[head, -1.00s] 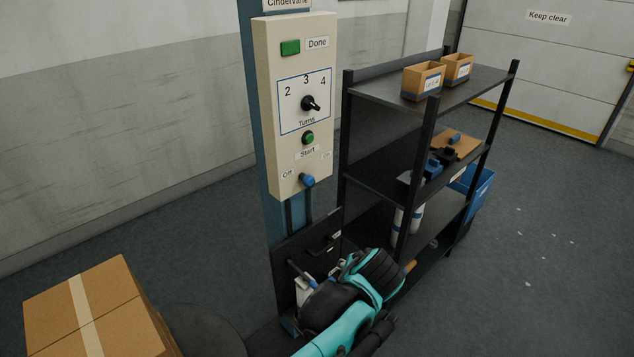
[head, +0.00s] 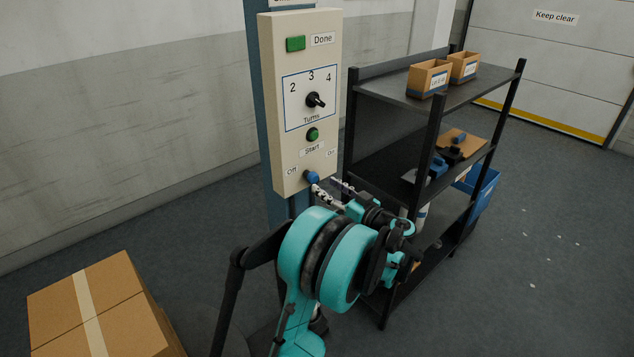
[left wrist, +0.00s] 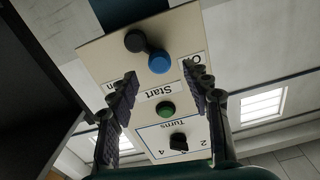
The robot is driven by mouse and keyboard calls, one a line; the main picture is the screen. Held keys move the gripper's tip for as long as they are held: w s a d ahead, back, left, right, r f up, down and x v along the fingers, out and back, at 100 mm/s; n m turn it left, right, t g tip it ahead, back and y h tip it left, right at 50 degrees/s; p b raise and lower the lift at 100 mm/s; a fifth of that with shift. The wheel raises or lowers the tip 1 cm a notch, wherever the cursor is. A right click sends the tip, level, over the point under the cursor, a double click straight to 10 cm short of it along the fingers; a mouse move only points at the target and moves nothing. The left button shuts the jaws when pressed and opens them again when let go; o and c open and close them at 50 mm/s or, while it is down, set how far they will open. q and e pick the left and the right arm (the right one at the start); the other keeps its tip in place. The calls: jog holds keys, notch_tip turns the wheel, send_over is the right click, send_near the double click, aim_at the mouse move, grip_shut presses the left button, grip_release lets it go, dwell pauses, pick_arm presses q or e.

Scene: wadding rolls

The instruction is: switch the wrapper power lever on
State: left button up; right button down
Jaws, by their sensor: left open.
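The wrapper control panel (head: 297,100) is a cream box on a blue post. Its power lever ends in a blue knob (head: 311,177) at the panel's lower edge, between the Off and On labels. In the left wrist view the picture is upside down; the blue knob (left wrist: 159,62) sits to the Off side of its black pivot (left wrist: 136,41). My left gripper (head: 331,187) is open, its fingertips just below and right of the knob. In the wrist view the knob shows just beyond the fingertips, and I cannot see contact. My right gripper is out of view.
Above the lever are a green Start button (head: 313,134), a Turns dial (head: 315,100) and a green Done light (head: 296,43). A dark shelf rack (head: 400,165) with boxes stands close on the right. A carton (head: 60,310) is at lower left.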

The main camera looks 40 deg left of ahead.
aim_at(316, 179)
pick_arm(q)
jog(key=a, duration=0.5)
jog(key=shift+w+b, duration=0.2)
jog(key=shift+b, duration=0.2)
jog(key=shift+c, duration=0.4)
grip_shut()
